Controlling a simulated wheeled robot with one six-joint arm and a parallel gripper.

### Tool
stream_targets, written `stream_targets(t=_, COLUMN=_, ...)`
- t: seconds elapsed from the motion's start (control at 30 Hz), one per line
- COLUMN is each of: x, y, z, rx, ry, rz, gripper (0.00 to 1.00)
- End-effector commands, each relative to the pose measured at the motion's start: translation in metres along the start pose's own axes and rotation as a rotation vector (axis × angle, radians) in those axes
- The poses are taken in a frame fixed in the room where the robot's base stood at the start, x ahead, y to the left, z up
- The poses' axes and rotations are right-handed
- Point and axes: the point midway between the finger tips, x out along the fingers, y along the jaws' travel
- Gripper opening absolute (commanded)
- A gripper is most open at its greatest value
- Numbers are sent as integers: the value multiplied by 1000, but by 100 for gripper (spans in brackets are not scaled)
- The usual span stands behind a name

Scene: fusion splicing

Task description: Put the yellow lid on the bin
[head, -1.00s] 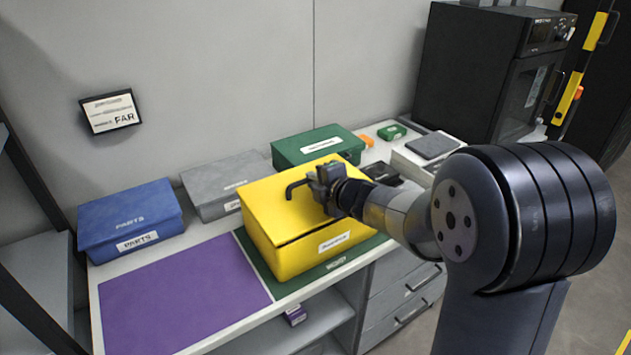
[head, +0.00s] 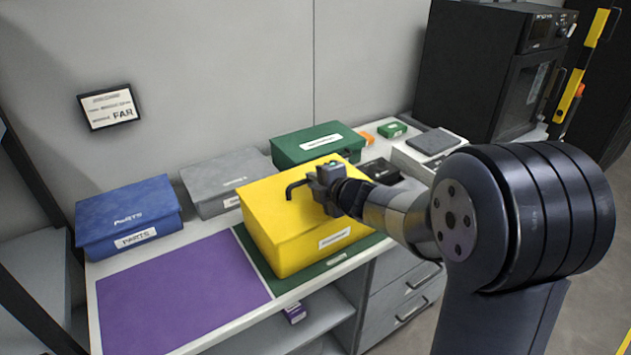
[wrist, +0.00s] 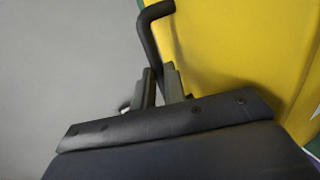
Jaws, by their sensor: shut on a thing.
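The yellow lid (head: 268,206) lies flat on top of the yellow bin (head: 292,258), with no clear gap along the front edge. The bin stands on a green mat and has a white label on its front. My gripper (head: 316,183) is above the lid, shut on its black handle (head: 294,188). In the wrist view, the handle (wrist: 150,38) rises between the fingers of my gripper (wrist: 160,84), with the yellow lid (wrist: 240,50) to the right. My arm hides part of the lid's right side.
A purple mat (head: 180,295) is bare at the left front. A blue parts box (head: 128,218), a grey box (head: 222,178) and a green box (head: 315,145) stand along the wall. A black oven-like machine (head: 490,70) stands at the back right.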

Motion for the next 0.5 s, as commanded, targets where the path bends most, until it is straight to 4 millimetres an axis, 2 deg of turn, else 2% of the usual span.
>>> stream_targets(t=0.2, x=0, y=1, z=0, rx=0, ry=0, rz=1, gripper=0)
stream_targets(t=0.23, x=0, y=1, z=0, rx=0, ry=0, rz=1, gripper=14)
stream_targets(t=0.5, x=0, y=1, z=0, rx=0, ry=0, rz=1, gripper=36)
